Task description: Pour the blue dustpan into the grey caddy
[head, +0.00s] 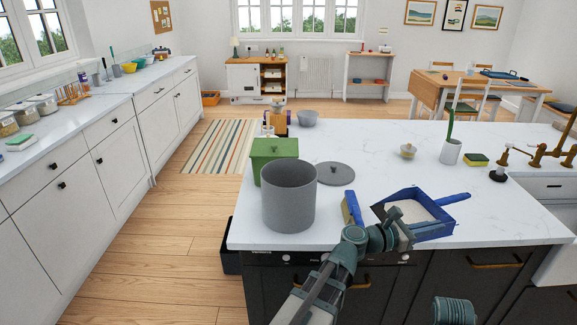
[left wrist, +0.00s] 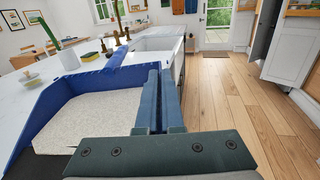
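The blue dustpan (head: 455,198) is at the island's front edge, with pale grainy material in its pan. It fills the left of the left wrist view (left wrist: 60,92), its handle pointing away. My left gripper (head: 405,232) is at the pan's near side. In the left wrist view its fingers (left wrist: 158,100) are close together and look closed on the pan's near wall; they hide part of it. Whether the pan is lifted is hard to tell. The grey caddy (head: 289,196), an upright open cylinder, stands left of the gripper. My right gripper is out of view.
A blue brush (head: 352,208) lies between caddy and dustpan. A grey lid (head: 335,173) lies behind the caddy, and a green bin (head: 273,150) stands close behind it. A small lidded pot (head: 408,151), a white vase (head: 451,151) and a sponge (head: 475,160) stand farther back.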

